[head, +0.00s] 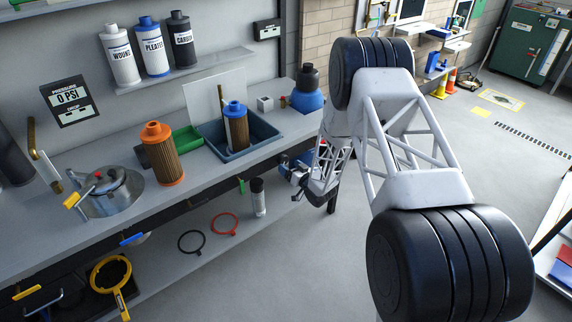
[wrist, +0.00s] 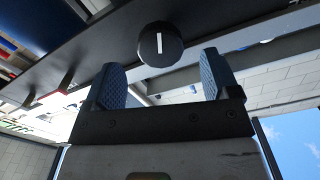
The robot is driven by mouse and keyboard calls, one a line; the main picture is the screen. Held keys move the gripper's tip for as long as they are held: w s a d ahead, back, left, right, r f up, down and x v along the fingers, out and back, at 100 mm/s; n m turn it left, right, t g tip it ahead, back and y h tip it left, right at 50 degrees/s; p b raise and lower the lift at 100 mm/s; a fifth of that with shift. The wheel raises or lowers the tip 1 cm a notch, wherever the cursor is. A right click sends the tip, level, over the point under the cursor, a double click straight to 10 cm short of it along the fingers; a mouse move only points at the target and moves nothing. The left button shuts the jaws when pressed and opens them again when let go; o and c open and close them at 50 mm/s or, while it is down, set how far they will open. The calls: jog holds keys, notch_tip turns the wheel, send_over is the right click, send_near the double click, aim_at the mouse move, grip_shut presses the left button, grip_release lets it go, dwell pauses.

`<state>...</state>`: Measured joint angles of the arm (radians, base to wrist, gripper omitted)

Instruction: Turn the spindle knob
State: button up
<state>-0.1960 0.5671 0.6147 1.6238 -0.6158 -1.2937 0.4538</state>
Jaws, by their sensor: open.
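A round black knob (wrist: 160,45) with a white index line shows in the wrist view, on a dark strip; it looks like the spindle knob. The line stands nearly upright in that view. My gripper (wrist: 161,72) is open, its two blue-padded fingers apart and nothing held between them. The knob appears between and just beyond the fingertips, with no contact visible. In the head view my gripper (head: 308,188) is by the right end of the workbench (head: 215,178); I cannot make out the knob there.
A blue tray (head: 215,143) holding a blue-capped filter, an orange-capped filter (head: 160,150) and a metal housing (head: 110,195) stand on the bench. A lower shelf (head: 165,262) holds rings and a small canister. The floor right of my arm is largely open.

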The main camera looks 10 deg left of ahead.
aim_at(285, 161)
jog(key=shift+v, duration=1.2)
jog(key=shift+w+d+r+n+g+y, duration=0.1)
jog(key=shift+n+g+y, duration=0.1)
jog(key=shift+n, duration=0.65)
jog(key=shift+w+d+f+n+g+y, duration=0.1)
jog(key=shift+d+n+g+y, duration=0.1)
jog(key=shift+n, duration=0.6)
jog(key=shift+w+d+r+n+g+y, duration=0.1)
jog(key=shift+n+g, duration=0.1)
jog(key=shift+n, duration=0.65)
jog(key=shift+a, duration=0.15)
jog(key=shift+x, duration=3.8)
jog(key=c, duration=0.9)
